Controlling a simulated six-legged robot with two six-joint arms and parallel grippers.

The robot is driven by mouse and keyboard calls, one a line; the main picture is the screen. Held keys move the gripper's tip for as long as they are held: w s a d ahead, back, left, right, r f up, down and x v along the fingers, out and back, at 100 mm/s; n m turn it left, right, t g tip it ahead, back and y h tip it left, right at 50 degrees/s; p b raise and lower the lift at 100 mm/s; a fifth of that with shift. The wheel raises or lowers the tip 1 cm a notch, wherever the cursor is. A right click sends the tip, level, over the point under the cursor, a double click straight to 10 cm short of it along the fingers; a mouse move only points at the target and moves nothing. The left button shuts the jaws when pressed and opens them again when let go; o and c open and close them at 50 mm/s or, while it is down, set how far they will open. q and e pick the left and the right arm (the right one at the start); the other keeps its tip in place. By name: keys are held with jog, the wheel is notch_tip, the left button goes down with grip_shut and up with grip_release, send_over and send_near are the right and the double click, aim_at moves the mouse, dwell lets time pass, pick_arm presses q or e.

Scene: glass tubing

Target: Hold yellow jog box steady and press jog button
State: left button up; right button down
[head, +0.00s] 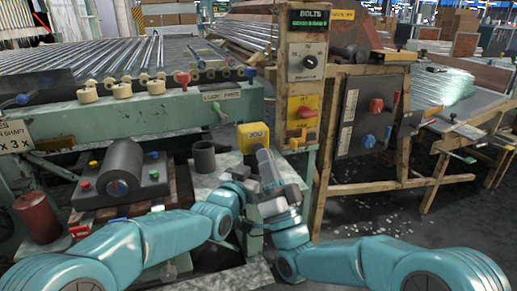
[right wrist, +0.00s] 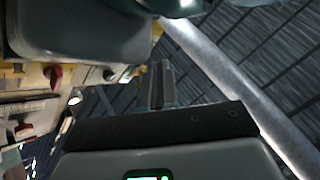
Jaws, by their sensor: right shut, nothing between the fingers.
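The yellow jog box (head: 246,132), with JOG lettering on its face, sits on the pale ledge in the middle of the head view. My right gripper (head: 262,155) is in front of its lower right part, with its fingers shut and pointing up at it. The same fingers show closed together in the right wrist view (right wrist: 160,82). I cannot tell whether they touch the box. My left gripper (head: 238,172) is just below the box, partly hidden behind the right gripper; its fingers are not clear. The jog button is not clearly seen.
A dark grey cup (head: 204,158) stands left of the box. Further left is a dark block with a cylinder (head: 122,167) and coloured knobs. A control post (head: 305,75) rises to the right, beside a wooden-framed panel (head: 368,110). Glass tubes (head: 130,52) lie behind.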

dwell(0.4)
jog(key=shift+w+a, duration=0.15)
jog(key=shift+w, duration=0.25)
jog(key=shift+w+a, duration=0.15)
jog(key=shift+w, duration=0.25)
dwell(0.5)
jog(key=shift+s, duration=0.15)
dwell(0.3)
jog(key=shift+s+d, duration=0.3)
jog(key=shift+s, duration=0.4)
jog(key=s, duration=0.1)
jog(key=s+d, duration=0.1)
jog(key=s, duration=0.2)
jog(key=shift+s+d, duration=0.25)
jog(key=shift+s, duration=0.1)
dwell(1.6)
